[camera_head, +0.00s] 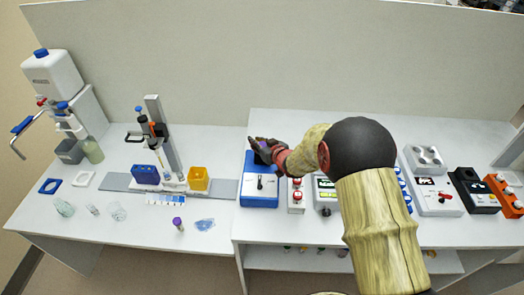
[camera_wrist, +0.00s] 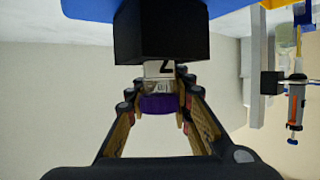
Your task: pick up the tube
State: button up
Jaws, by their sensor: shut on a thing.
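My gripper (camera_wrist: 158,98) is shut on a tube with a purple cap (camera_wrist: 159,105), one finger on each side of the cap. The tube has a white label with a dark "2". Its far end meets a black block (camera_wrist: 156,35) at the edge of a blue surface; I cannot tell whether it is inside the block or behind it. In the head view my gripper (camera_head: 263,149) is over the back of a blue-and-white device (camera_head: 262,188), and the tube is mostly hidden. A second purple-capped tube (camera_head: 178,224) stands upright on the left table.
A blue rack (camera_head: 146,174), a yellow container (camera_head: 198,179) and a pipette stand (camera_head: 158,125) are at the left. A red-buttoned box (camera_head: 296,197) sits right of the blue device. More devices line the right table (camera_head: 437,195). A tall grey panel (camera_head: 260,60) stands behind.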

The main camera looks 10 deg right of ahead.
jog(key=shift+r, duration=0.15)
grip_shut()
jog(key=shift+r+p, duration=0.5)
jog(key=shift+r, duration=0.1)
jog(key=s+r+p, duration=0.1)
jog(key=r+p, duration=0.1)
jog(key=s+r+p, duration=0.2)
jog(key=r, duration=0.1)
jog(key=s+r+p, duration=0.1)
jog(key=r, duration=0.1)
jog(key=shift+s+d+r+p, duration=0.15)
jog(key=shift+d+r+p, duration=0.15)
jog(key=shift+p, duration=0.1)
jog(key=a+p+v, duration=0.1)
jog(key=p+v, duration=0.3)
jog(key=v, duration=0.6)
jog(key=shift+s, duration=0.35)
jog(key=shift+a, duration=0.2)
